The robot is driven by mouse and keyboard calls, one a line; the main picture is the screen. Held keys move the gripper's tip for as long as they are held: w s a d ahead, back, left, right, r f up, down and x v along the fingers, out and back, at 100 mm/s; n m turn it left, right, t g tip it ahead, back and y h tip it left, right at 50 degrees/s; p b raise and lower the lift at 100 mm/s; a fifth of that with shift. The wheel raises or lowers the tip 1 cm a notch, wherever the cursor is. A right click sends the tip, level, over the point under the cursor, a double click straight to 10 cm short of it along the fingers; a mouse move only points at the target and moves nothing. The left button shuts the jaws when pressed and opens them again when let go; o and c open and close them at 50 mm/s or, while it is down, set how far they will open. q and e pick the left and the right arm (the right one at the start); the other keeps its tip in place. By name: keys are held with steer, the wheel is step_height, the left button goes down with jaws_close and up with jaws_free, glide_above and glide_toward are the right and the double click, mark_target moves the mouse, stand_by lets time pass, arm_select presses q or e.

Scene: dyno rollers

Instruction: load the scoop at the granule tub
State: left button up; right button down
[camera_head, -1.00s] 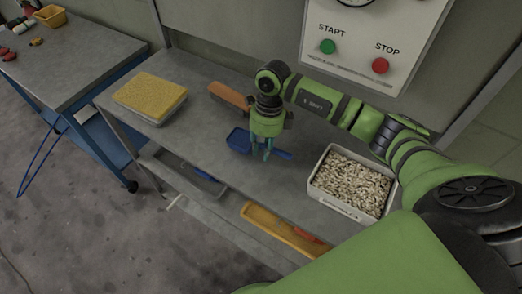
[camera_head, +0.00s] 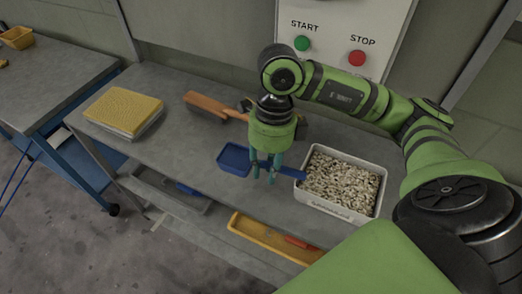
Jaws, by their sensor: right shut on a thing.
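The blue scoop (camera_head: 235,158) is on or just above the grey bench, its pan to the left and its handle pointing right toward the tub. My right gripper (camera_head: 263,175) points down and is shut on the scoop's handle. Whether the scoop touches the bench is hard to tell. The white granule tub (camera_head: 334,209) stands just right of the gripper, full of pale granules (camera_head: 342,178). The end of the handle reaches close to the tub's left rim. The scoop's pan looks empty. My left gripper is not in view.
A brush with an orange handle (camera_head: 208,106) lies behind the scoop. A yellow-topped container (camera_head: 124,109) sits at the bench's left. A yellow tray (camera_head: 268,239) is on the lower shelf. START and STOP buttons (camera_head: 357,58) are on the panel behind.

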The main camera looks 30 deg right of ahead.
steer(key=shift+r, duration=0.1)
steer(key=c, duration=1.6)
jaws_free()
steer(key=shift+a, duration=0.1)
jaws_close()
